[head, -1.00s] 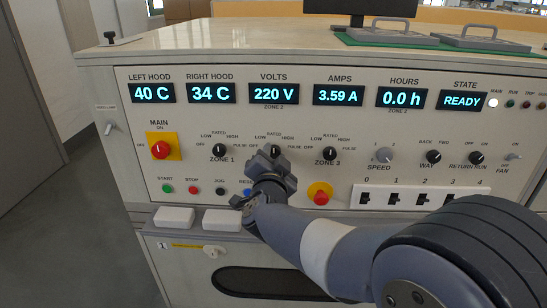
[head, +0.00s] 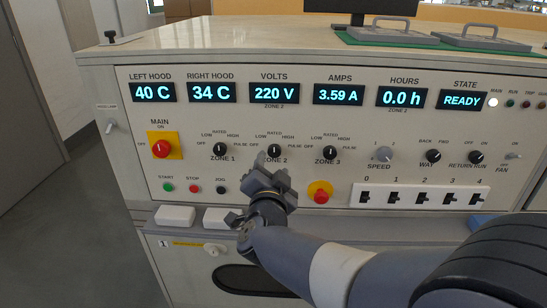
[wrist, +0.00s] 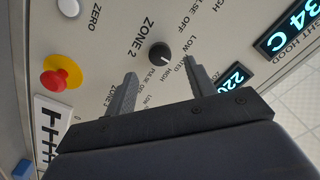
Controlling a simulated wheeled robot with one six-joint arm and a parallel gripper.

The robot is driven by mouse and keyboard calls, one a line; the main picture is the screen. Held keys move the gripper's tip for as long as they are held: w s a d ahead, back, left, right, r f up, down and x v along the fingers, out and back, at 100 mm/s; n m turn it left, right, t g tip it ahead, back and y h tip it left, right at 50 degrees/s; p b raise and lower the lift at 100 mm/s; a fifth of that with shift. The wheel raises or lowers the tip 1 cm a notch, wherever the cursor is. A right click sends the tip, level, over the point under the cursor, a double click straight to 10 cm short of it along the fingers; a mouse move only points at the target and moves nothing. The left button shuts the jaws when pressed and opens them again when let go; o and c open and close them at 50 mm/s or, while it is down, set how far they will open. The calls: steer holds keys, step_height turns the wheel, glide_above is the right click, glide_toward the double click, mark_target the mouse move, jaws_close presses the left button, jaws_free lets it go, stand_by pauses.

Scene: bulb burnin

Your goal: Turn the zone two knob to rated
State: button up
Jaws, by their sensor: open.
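The zone two knob (head: 274,150) is a small black dial below the volts display on the panel. Its white mark points about straight up, toward the RATED label. In the wrist view the knob (wrist: 160,53) shows whole, its mark on the side toward the RATED lettering. My gripper (head: 272,170) is just below and in front of the knob. In the wrist view its fingers (wrist: 160,72) are spread apart, with nothing between them, and the knob lies beyond their tips. They look clear of it.
The zone one knob (head: 220,152) and zone three knob (head: 330,152) flank it. A red button on yellow (head: 320,196) is right of my gripper. The volts display (head: 274,93) reads 220 V; the state display (head: 463,101) reads READY. My arm hides part of the lower panel.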

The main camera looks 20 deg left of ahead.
mark_target(274, 153)
steer(key=v, duration=0.5)
steer(key=shift+s, duration=0.2)
steer(key=x, duration=1)
steer(key=shift+w+b, duration=0.35)
steer(key=shift+w, duration=0.05)
